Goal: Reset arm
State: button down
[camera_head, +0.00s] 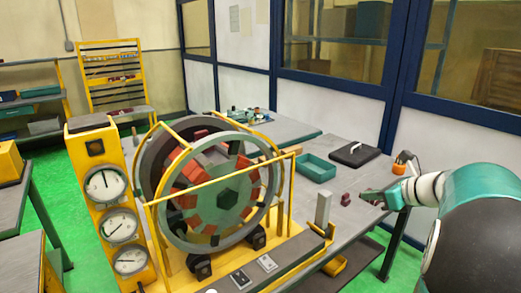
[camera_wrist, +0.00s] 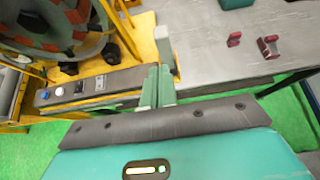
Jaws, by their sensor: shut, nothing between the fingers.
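My gripper (camera_head: 377,197) shows at the right of the head view, held out over the front right edge of the grey workbench (camera_head: 372,215). In the wrist view its two green fingers (camera_wrist: 159,84) are together with nothing between them. The fingers point towards the edge of the yellow machine base and a grey upright block (camera_wrist: 165,42). That block (camera_head: 323,208) stands just left of my gripper in the head view. I cannot tell the exact gap between them.
A large ring-shaped stator (camera_head: 262,200) stands in a yellow frame beside a yellow panel with gauges (camera_head: 103,185). The bench holds a teal tray (camera_head: 316,168), a black case (camera_head: 354,153) and small dark red parts (camera_head: 346,199). Green floor (camera_head: 84,190) shows at left.

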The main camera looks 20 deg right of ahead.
jog(key=s+a+n+g, duration=0.2)
jog(key=s+a+n, duration=0.1)
jog(key=a+n, duration=0.55)
jog(key=s+a+n+g, duration=0.3)
jog(key=a+n, duration=0.2)
jog(key=a, duration=0.7)
jog(key=s+a+f+n+h, duration=0.3)
jog(key=s+a+n, duration=0.7)
jog(key=n, duration=0.8)
jog(key=shift+s+a+f+h, duration=0.25)
jog(key=shift+s+h, duration=0.25)
jog(key=shift+s, duration=0.7)
jog(key=shift+n, duration=0.25)
